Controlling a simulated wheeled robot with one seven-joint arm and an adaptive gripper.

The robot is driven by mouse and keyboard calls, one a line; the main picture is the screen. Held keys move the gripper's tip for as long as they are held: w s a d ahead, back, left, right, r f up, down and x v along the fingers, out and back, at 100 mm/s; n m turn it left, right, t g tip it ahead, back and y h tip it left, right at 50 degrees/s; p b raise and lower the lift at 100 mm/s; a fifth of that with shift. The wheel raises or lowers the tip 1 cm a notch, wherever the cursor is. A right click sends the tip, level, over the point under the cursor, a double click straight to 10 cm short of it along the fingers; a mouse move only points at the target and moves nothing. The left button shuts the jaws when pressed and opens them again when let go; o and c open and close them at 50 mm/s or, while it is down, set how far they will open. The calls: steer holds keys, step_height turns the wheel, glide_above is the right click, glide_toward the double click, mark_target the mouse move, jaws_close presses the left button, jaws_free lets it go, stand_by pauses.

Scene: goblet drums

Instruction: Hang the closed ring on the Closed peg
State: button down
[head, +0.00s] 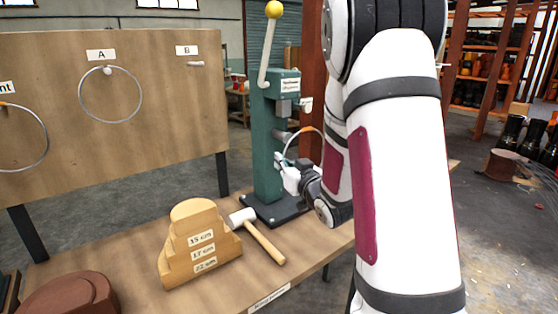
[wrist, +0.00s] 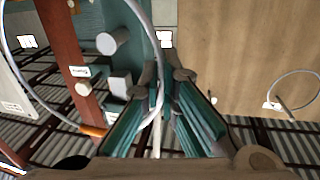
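A thin grey ring with an orange section (head: 307,129) is at my gripper (head: 283,162), beside the green press (head: 266,150). In the wrist view the ring (wrist: 43,105) makes a large arc on the left, with its orange part low, and passes between the fingertips of my gripper (wrist: 158,88). Part of the ring is hidden by my arm in the head view. A small label (wrist: 80,72) shows near a pale block and a grey cylinder (wrist: 111,42) in the wrist view; its word is too small to read surely.
A wooden board (head: 150,130) has a ring (head: 81,105) on peg A, an empty peg B (head: 196,64), and an orange-marked ring (head: 45,150) at left. A stepped wooden block (head: 196,240) and a mallet (head: 262,238) lie on the bench before the press.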

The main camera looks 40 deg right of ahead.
steer(key=shift+s, duration=0.1)
steer(key=s+p, duration=0.7)
steer(key=s, duration=0.6)
steer(key=shift+d+p, duration=0.25)
steer(key=shift+p, duration=0.1)
stand_by(0.7)
steer(key=s+r+p, duration=0.5)
steer(key=r, duration=0.1)
steer(key=shift+p, duration=0.3)
steer(key=shift+w+d, duration=0.1)
